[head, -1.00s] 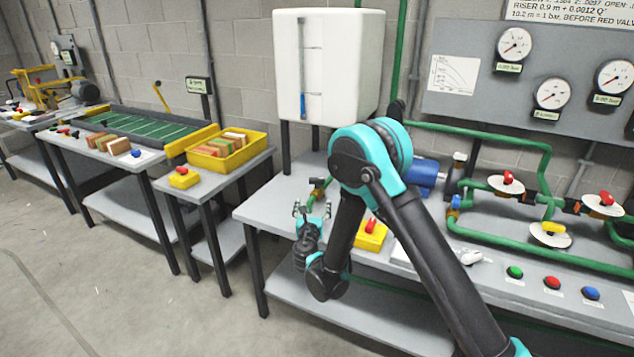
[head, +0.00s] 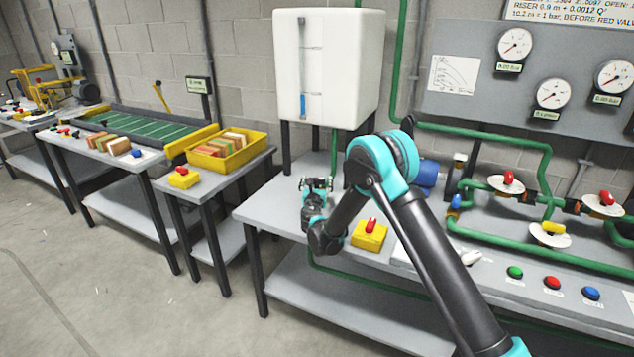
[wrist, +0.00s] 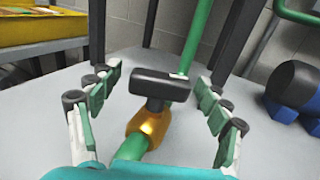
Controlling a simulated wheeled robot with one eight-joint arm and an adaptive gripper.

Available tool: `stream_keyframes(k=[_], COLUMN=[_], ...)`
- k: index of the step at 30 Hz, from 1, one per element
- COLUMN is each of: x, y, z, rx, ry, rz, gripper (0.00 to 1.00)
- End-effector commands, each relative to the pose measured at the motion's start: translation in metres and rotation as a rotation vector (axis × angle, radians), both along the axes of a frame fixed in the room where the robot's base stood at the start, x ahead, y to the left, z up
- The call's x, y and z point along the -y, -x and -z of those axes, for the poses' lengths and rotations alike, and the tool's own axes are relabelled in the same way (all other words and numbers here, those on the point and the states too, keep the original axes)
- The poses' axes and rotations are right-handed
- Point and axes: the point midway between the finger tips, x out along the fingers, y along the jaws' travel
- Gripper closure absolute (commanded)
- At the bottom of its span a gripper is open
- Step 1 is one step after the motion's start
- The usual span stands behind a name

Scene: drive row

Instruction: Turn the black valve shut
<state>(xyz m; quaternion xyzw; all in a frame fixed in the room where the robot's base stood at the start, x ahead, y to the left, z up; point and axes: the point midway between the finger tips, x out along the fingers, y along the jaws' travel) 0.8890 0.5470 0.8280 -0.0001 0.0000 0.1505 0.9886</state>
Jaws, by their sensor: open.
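The black valve handle (wrist: 160,84) shows in the wrist view as a black T-shaped bar on a brass valve body (wrist: 148,128), fitted on a green pipe (wrist: 190,45). My gripper (wrist: 158,95) is open, with one finger on each side of the handle and gaps visible on both sides. In the head view my gripper (head: 316,184) is over the bench below the white tank (head: 328,65). The valve is hidden there behind my gripper.
A yellow box with a red switch (head: 368,236) sits on the bench (head: 275,205) right of my gripper. A blue pump (head: 428,172) stands farther right. Green pipes with red and yellow valves (head: 505,185) fill the right side. A tank leg (wrist: 225,40) stands behind the valve.

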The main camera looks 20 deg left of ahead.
Motion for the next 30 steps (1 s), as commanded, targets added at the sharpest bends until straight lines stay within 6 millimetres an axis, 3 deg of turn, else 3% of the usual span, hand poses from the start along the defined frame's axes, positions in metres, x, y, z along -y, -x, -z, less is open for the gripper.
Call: stream_keyframes(k=[10,22,30], x=[-0.0008,-0.0008,-0.0026], y=[-0.0037,-0.0034,-0.0037], z=[0.0000,0.0000,0.0002], rx=[0.000,0.000,0.000], ry=[0.000,0.000,0.000], rz=[0.000,0.000,0.078], gripper=[0.22,0.72,0.73])
